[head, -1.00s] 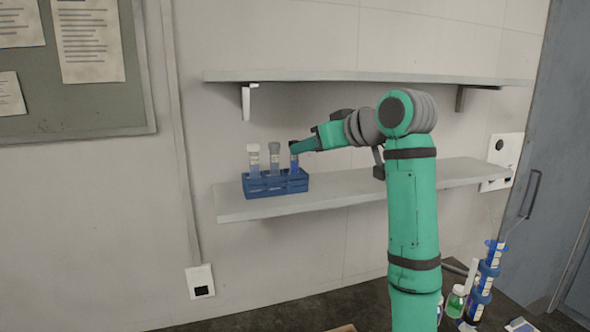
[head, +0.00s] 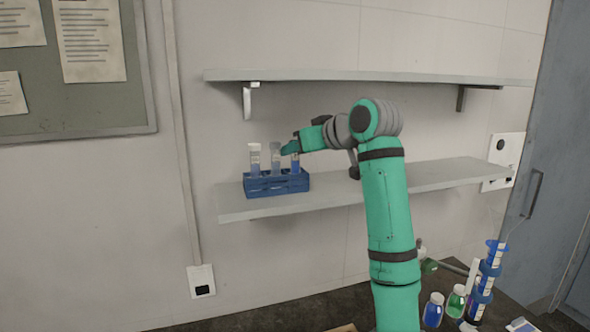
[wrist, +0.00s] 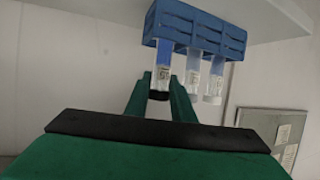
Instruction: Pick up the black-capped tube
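The black-capped tube (head: 295,164) stands upright in the blue rack (head: 262,187), rightmost of three tubes. My gripper (head: 288,147) is at its top and hides the cap in the head view. The wrist view shows the scene upside down, with the tube (wrist: 163,72) and its black cap between the two green fingers of my gripper (wrist: 162,85). The fingers are apart, one on each side of the tube, and I see no clear contact. The rack also shows in the wrist view (wrist: 210,30).
A grey-capped tube (head: 275,160) and a white-capped tube (head: 254,160) stand beside it in the rack. The rack sits near the left end of the lower shelf (head: 325,198), below an upper shelf (head: 360,76). Bottles (head: 456,301) stand on the bench at lower right.

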